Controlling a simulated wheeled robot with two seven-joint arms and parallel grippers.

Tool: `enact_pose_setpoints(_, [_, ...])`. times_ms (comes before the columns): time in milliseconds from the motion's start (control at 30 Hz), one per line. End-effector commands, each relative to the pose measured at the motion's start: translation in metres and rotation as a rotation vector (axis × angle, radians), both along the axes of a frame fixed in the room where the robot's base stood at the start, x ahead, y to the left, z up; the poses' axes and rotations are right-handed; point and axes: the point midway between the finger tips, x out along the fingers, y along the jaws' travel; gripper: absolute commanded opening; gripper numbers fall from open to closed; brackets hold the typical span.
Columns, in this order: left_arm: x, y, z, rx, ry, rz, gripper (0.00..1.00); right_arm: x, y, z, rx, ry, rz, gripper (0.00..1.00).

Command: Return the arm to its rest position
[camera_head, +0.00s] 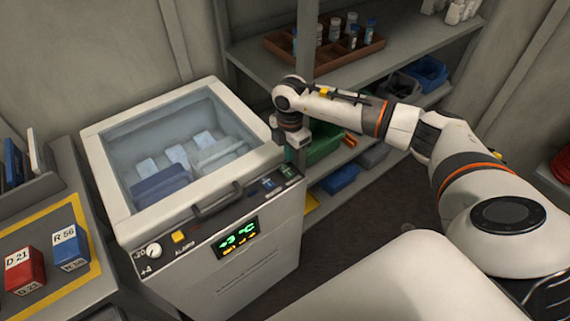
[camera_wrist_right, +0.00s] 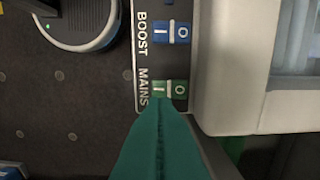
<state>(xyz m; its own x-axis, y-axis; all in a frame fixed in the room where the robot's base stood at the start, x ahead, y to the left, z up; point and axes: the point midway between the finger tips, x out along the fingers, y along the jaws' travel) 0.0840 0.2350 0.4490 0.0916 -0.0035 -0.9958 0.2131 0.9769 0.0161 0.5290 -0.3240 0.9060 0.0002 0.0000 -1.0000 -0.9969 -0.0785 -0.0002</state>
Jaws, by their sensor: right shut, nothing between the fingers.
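My right arm reaches in from the right in the head view, and its gripper (camera_head: 292,143) is over the right front corner of the white chest freezer (camera_head: 104,180). In the right wrist view the teal fingers (camera_wrist_right: 160,112) are shut with nothing between them. Their tips overlap the lower edge of the green MAINS switch (camera_wrist_right: 170,88); I cannot tell if they touch it. The blue BOOST switch (camera_wrist_right: 171,32) is beside it on the same dark panel. My left gripper is not in view.
The freezer's closed glass lid shows packs inside; its display (camera_head: 238,237) glows green. Behind the arm stands a shelf (camera_head: 262,62) with a brown vial tray (camera_head: 325,66) and coloured bins. A bench with red (camera_head: 24,270) and blue (camera_head: 70,247) boxes is at left.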

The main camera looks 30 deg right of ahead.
Motion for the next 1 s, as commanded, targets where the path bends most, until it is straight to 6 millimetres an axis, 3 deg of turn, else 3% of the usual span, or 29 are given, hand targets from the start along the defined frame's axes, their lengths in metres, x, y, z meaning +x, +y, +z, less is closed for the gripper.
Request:
enact_pose_setpoints(100, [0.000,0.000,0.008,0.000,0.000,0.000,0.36,0.000,0.000,0.009,0.000,0.000,0.000,0.00])
enact_pose_setpoints(667, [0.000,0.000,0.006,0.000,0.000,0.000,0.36,0.000,0.005,0.007,0.015,-0.003,0.010,0.00])
enact_pose_setpoints(767, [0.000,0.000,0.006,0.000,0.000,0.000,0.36,-0.002,0.031,0.001,0.101,-0.026,0.065,0.00])
enact_pose_setpoints(833, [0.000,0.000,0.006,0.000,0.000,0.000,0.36,-0.004,0.067,-0.004,0.223,-0.064,0.134,0.00])
enact_pose_setpoints(933, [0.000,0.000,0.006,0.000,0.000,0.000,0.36,-0.011,0.138,-0.001,0.472,-0.159,0.245,0.00])
enact_pose_setpoints(1000, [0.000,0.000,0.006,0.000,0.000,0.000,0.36,-0.019,0.190,0.012,0.675,-0.256,0.303,0.00])
